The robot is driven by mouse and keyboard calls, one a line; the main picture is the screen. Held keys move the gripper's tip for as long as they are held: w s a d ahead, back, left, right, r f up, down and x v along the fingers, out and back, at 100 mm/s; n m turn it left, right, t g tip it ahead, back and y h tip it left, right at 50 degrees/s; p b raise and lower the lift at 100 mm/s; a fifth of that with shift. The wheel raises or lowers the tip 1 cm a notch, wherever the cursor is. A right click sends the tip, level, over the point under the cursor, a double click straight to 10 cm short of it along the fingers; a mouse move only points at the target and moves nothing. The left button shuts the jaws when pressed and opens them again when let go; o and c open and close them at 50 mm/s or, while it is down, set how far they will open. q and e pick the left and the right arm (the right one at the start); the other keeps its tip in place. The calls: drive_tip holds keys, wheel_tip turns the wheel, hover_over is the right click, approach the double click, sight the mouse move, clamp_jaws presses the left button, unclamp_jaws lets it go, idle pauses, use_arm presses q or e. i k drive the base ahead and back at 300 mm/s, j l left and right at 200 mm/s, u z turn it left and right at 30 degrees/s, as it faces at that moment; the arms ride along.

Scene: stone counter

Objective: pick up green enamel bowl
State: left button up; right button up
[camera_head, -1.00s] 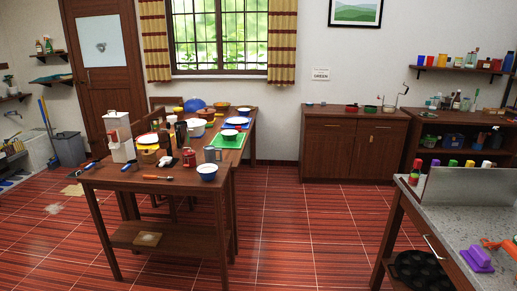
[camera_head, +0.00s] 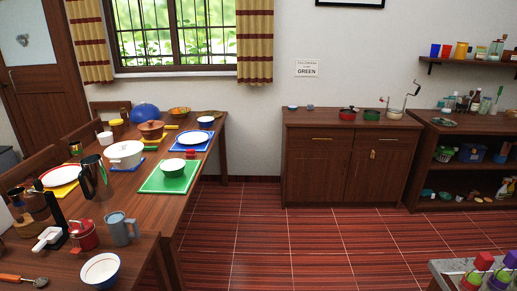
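A small green bowl-like vessel (camera_head: 371,115) stands on top of the wooden cabinet (camera_head: 352,162) against the back wall. It is small in view, so I cannot tell whether it is enamel. A red pot-like vessel (camera_head: 347,113) stands just left of it. Two small bluish-grey dishes (camera_head: 293,107) stand near the cabinet top's left end. Neither of my grippers shows in the head view.
A long table (camera_head: 146,204) with dishes, including a white bowl (camera_head: 172,167) on a green mat (camera_head: 157,184), fills the left side. A stone counter (camera_head: 440,270) cuts the lower right corner. Red floor between them and before the cabinet is clear.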

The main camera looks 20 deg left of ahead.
sight(174, 167)
drive_tip(key=i+u, duration=0.3)
drive_tip(key=i, duration=0.15)
drive_tip(key=i+l+u, duration=0.1)
drive_tip(key=i+u, duration=0.2)
drive_tip(key=i, duration=0.15)
drive_tip(key=i+l+u, duration=0.3)
drive_tip(key=i, duration=0.15)
drive_tip(key=j, duration=0.1)
